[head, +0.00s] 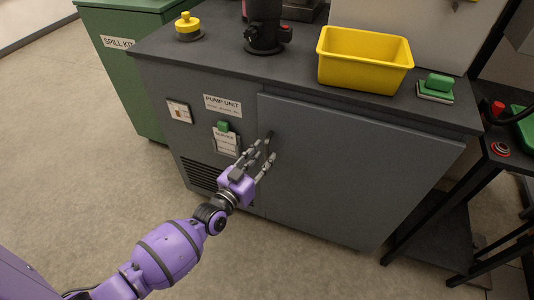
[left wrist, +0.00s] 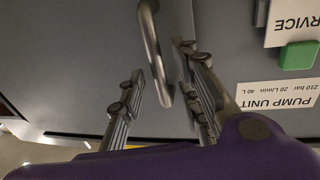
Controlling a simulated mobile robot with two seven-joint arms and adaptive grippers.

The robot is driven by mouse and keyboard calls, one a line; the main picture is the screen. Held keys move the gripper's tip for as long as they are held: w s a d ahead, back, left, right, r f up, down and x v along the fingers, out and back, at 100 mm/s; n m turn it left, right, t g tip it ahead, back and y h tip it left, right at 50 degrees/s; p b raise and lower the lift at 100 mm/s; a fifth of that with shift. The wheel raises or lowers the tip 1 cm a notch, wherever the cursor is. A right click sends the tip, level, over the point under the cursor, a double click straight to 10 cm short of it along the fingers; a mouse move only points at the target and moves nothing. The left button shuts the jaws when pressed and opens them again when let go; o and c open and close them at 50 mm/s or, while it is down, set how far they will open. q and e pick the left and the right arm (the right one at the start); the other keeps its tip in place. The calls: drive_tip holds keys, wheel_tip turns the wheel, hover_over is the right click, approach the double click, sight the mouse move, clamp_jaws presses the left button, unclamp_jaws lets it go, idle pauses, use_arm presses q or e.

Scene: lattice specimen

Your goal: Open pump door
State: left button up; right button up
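The grey pump unit cabinet (head: 205,140) has a wide flat door (head: 350,165) on its right part, which looks closed in the head view. In the left wrist view the door (left wrist: 70,70) fills the left and a metal bar handle (left wrist: 152,45) stands out from it. My left gripper (head: 266,158) is in front of the door's left edge, fingers pointing at the handle. In the left wrist view its fingers (left wrist: 165,90) are apart, on either side of the handle; I cannot tell whether they touch it. My right gripper is not in view.
A yellow bin (head: 365,62), a green-handled block (head: 436,86) and a black pump fitting (head: 265,35) stand on the cabinet top. A green spill kit cabinet (head: 118,75) is at the left, a black-framed stand (head: 480,180) at the right. The floor in front is clear.

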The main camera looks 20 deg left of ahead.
use_arm(q)
drive_tip(key=shift+x, duration=1.2)
clamp_jaws()
